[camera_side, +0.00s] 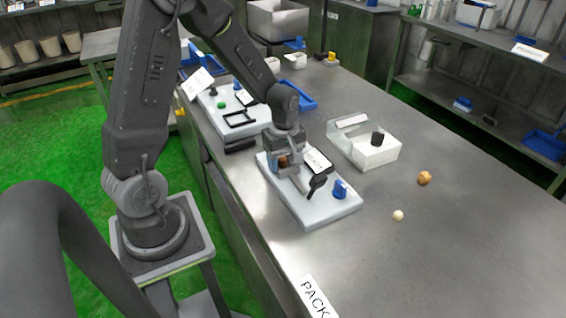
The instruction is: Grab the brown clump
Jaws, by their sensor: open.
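A small brown clump (283,161) shows at my gripper (286,172), over the left part of a pale grey board. It is partly hidden by my gripper, so I cannot tell whether it touches the fingers or lies on the board. My gripper is open and points down, low over the board. An orange-brown lump (424,178) lies alone on the metal table to the right, well apart from my gripper.
A white tray (375,153) with a black piece stands behind. A cream ball (398,215) lies on the table (450,260); its front right is clear.

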